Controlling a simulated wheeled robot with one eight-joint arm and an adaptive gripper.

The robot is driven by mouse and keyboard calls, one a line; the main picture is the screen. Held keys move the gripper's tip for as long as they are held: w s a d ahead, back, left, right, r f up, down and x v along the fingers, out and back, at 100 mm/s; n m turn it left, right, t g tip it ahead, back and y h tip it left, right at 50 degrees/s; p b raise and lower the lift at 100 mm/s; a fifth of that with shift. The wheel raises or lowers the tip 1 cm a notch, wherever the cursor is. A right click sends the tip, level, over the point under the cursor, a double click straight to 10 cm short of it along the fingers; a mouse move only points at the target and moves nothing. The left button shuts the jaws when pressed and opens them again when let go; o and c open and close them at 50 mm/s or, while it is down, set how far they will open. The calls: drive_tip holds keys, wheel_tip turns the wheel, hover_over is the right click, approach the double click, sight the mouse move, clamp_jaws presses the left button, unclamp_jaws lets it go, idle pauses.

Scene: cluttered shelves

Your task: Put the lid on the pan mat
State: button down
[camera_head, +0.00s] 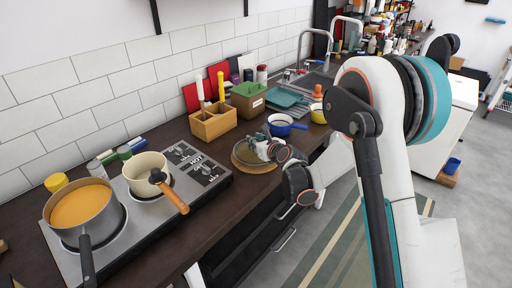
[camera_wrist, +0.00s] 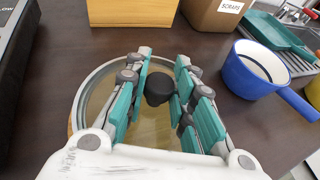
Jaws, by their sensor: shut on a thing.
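The lid (camera_wrist: 94,88) is round clear glass with a metal rim and a black knob (camera_wrist: 159,88), low over the counter in the wrist view. My gripper (camera_wrist: 162,66) has its teal-padded fingers on either side of the knob and is shut on the lid. In the head view my gripper (camera_head: 264,149) is above the round tan mat (camera_head: 252,169) on the counter. The mat's edge shows at the lid's left in the wrist view (camera_wrist: 71,124). Whether the lid touches the mat is hard to tell; my fingers and palm hide part of both.
A blue pan (camera_head: 281,125) stands close by on the right, handle toward the counter's front. A wooden box (camera_head: 213,123) and a scraps bin (camera_head: 248,100) stand behind. The stove, with a cream pan (camera_head: 148,172) and a grey pot (camera_head: 84,207), is at left.

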drive_tip(key=shift+f, duration=0.6)
drive_tip(key=shift+f, duration=0.1)
drive_tip(key=c, duration=1.4)
unclamp_jaws()
drive_tip(key=shift+o, duration=0.2)
drive_tip(key=shift+s+d+r, duration=0.1)
drive_tip(key=shift+r, duration=0.1)
drive_tip(key=p+v, duration=0.3)
drive_tip(key=v, duration=0.8)
drive_tip(key=shift+s+d, duration=0.2)
drive_tip(key=shift+s, duration=0.15)
